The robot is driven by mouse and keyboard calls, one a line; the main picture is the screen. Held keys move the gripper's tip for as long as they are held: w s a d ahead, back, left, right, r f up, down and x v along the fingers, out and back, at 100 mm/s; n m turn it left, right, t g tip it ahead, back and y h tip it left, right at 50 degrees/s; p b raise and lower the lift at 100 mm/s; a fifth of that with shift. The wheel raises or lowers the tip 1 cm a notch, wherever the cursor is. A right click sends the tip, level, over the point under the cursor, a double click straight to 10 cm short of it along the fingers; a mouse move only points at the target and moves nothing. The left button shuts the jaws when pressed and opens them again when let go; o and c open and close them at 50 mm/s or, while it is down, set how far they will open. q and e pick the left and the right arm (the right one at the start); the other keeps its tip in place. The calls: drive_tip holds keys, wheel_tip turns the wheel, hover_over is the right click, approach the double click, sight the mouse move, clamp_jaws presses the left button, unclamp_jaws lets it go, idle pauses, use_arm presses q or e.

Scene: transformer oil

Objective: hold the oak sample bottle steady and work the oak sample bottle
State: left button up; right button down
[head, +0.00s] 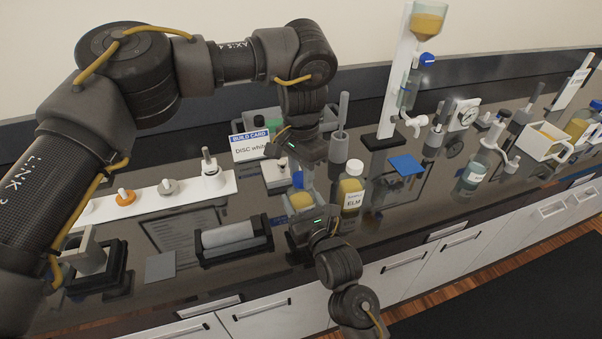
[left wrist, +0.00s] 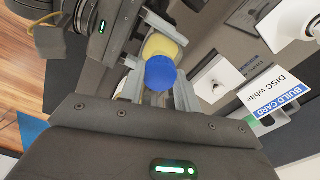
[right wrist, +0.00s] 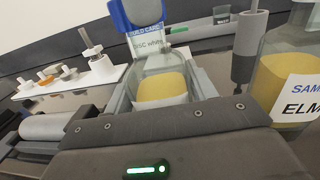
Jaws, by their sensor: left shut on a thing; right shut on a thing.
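The bottle with yellow oil (head: 301,201) and a blue cap (head: 298,180) is between my two grippers; no name on it is readable. My right gripper (head: 304,212) is shut on its body from the front, and the oil shows between the fingers in the right wrist view (right wrist: 162,88). My left gripper (head: 298,172) is above, shut on the blue cap, which also shows in the left wrist view (left wrist: 160,73). The bottle looks about upright.
A white-capped ELM bottle (head: 350,193) stands close on the right. A build card (head: 250,147) stands behind on the left. A dark holder with a grey roller (head: 230,236) is at the front left. A blue square (head: 406,165) lies on the right, with bare counter around it.

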sight(301, 176)
use_arm(q)
drive_tip(key=shift+r, duration=0.8)
use_arm(e)
drive_tip(key=shift+f, duration=0.35)
use_arm(q)
drive_tip(key=shift+r, duration=0.1)
drive_tip(key=shift+r, duration=1.95)
use_arm(e)
drive_tip(key=c, duration=0.8)
unclamp_jaws()
drive_tip(key=o, duration=0.4)
drive_tip(key=shift+r, duration=0.2)
use_arm(q)
wheel_tip(301, 176, down, 3)
drive_tip(key=b, duration=0.2)
drive_tip(key=shift+b, duration=0.4)
use_arm(e)
drive_tip(key=v, duration=1)
drive_tip(key=shift+s+d+f, duration=0.1)
drive_tip(key=shift+s+d, duration=0.05)
drive_tip(key=shift+s, duration=0.2)
drive_tip(key=shift+s+d, duration=0.25)
drive_tip(key=shift+s, duration=0.3)
